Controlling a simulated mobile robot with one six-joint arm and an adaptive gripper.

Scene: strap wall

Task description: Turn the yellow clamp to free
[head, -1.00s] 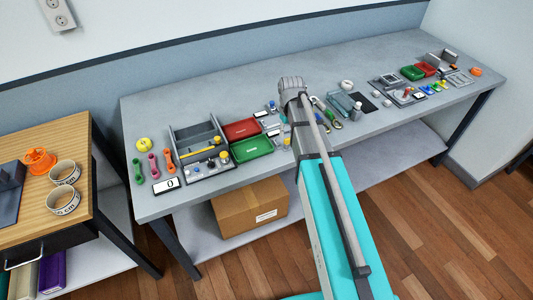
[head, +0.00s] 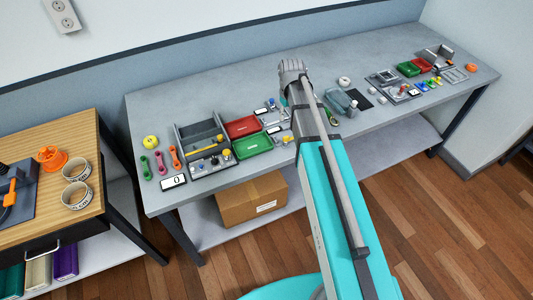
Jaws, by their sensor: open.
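I cannot pick out the yellow clamp with certainty. Small yellow parts show on the long grey bench: a yellow piece (head: 219,138) at the grey divided organizer (head: 183,138), and another yellow piece (head: 288,139) right of the green tray. They are too small to tell their shape or turn. My arm reaches up over the middle of the bench and hides part of it. My gripper's fingers do not show; they are hidden or out of frame.
The grey bench (head: 240,88) also holds a red tray (head: 242,127), a green tray (head: 253,145) and, at right, more trays and fixtures. A wooden-topped cart (head: 70,215) stands at left with two cups and orange items. A cardboard box (head: 250,198) sits on the lower shelf.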

